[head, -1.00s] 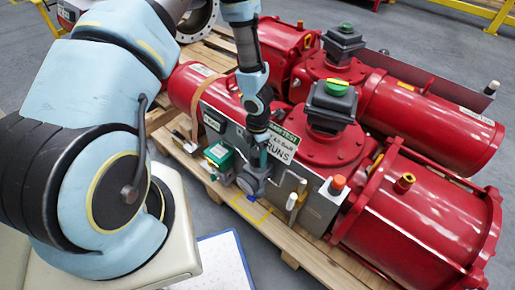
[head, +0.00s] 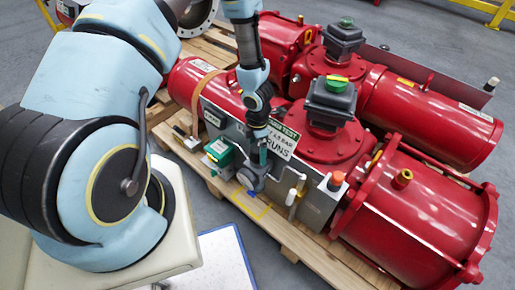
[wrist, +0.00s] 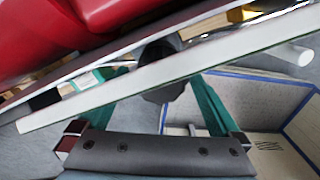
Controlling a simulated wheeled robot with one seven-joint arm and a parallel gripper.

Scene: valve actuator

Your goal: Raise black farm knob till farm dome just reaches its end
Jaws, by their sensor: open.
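My gripper (head: 263,158) reaches down in front of the grey panel on the red actuator. In the wrist view its two green fingers (wrist: 160,95) stand apart and open. A black knob (wrist: 160,72) shows between and just beyond the fingertips, partly hidden by a long pale bar; contact cannot be told. In the head view the gripper and wrist hide most of the knob's area. I take the dome to be the green-and-yellow-topped indicator (head: 336,83) on the nearer black box; its exact setting is too small to read.
A green box (head: 219,152) and a grey round part (head: 252,179) sit close to the gripper. White pipes (head: 295,190) and an orange button (head: 337,179) are to its right. The wooden pallet (head: 270,225) lies below.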

